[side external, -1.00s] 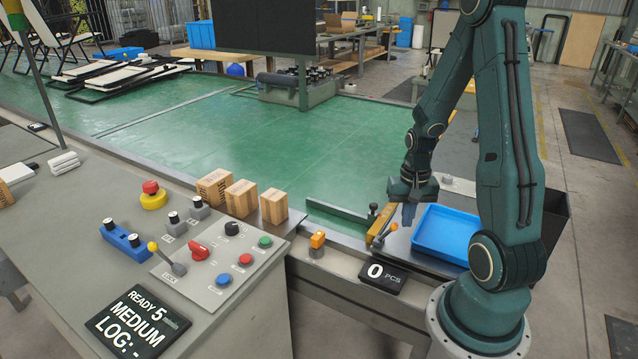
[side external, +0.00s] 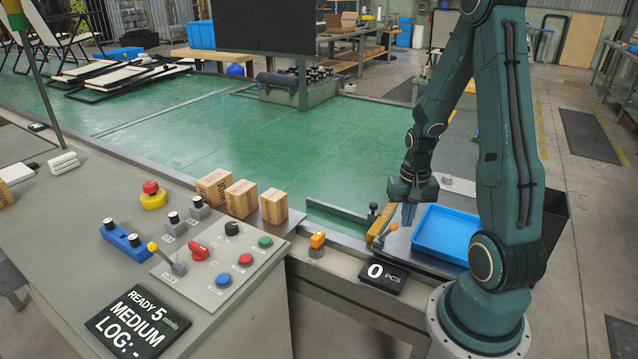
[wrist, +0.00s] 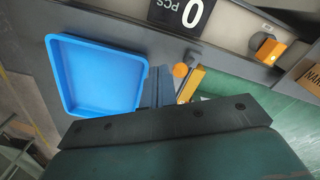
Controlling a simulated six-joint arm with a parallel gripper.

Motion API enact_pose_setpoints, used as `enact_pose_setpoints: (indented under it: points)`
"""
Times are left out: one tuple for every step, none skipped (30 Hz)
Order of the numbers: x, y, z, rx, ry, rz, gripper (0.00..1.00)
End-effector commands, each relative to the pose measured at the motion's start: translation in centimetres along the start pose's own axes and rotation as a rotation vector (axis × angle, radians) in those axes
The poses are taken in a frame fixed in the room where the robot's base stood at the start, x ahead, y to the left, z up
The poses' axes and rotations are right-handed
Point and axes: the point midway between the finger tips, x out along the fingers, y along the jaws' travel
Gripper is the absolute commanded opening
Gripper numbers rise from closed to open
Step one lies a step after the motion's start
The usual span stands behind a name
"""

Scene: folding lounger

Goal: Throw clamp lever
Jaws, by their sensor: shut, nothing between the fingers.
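A lever with an orange knob (side external: 393,227) sits beside a yellow bar (side external: 377,222) at the near right edge of the green table. I take it for the clamp lever. The orange knob also shows in the wrist view (wrist: 180,70), just right of my fingers, with the yellow bar (wrist: 190,84) beside it. My gripper (side external: 408,222) points down, shut and empty, close to the knob. In the wrist view my fingers (wrist: 160,86) lie between the knob and a blue tray. I cannot tell whether they touch the lever.
The blue tray (side external: 440,247) lies right of my gripper. A counter display (side external: 382,276) reads 0 PCS. An orange switch (side external: 317,240) stands to the left. The console (side external: 210,300) carries buttons and a yellow-knobbed lever marked LOCK (side external: 154,247). Cardboard boxes (side external: 241,199) stand behind it.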

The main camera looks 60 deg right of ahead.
Motion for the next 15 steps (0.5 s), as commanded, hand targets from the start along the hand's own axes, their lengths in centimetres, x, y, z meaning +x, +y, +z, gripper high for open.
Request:
enact_pose_setpoints:
  points:
    - [0.00, 0.00, 0.00, 0.000, 0.000, 0.000, 0.00]
    - [0.00, 0.00, 0.00, 0.000, 0.000, 0.000, 0.00]
    - [0.00, 0.00, 0.00, 0.000, 0.000, 0.000, 0.00]
    - [0.00, 0.00, 0.00, 0.000, 0.000, 0.000, 0.00]
    - [0.00, 0.00, 0.00, 0.000, 0.000, 0.000, 0.00]
    - [0.00, 0.00, 0.00, 0.000, 0.000, 0.000, 0.00]
    - [0.00, 0.00, 0.00, 0.000, 0.000, 0.000, 0.00]
    - [0.01, 0.00, 0.00, 0.000, 0.000, 0.000, 0.00]
    - [0.03, 0.00, 0.00, 0.000, 0.000, 0.000, 0.00]
    - [0.06, 0.00, 0.00, 0.000, 0.000, 0.000, 0.00]
    - [0.10, 0.00, 0.01, 0.000, 0.000, 0.000, 0.00]
    - [0.17, 0.00, 0.01, 0.000, -0.001, 0.000, 0.00]
    - [0.24, 0.00, 0.01, 0.000, -0.001, 0.000, 0.00]
    - [0.31, 0.00, 0.01, 0.000, -0.001, 0.000, 0.00]
    - [0.44, 0.00, 0.02, 0.000, -0.001, 0.000, 0.00]
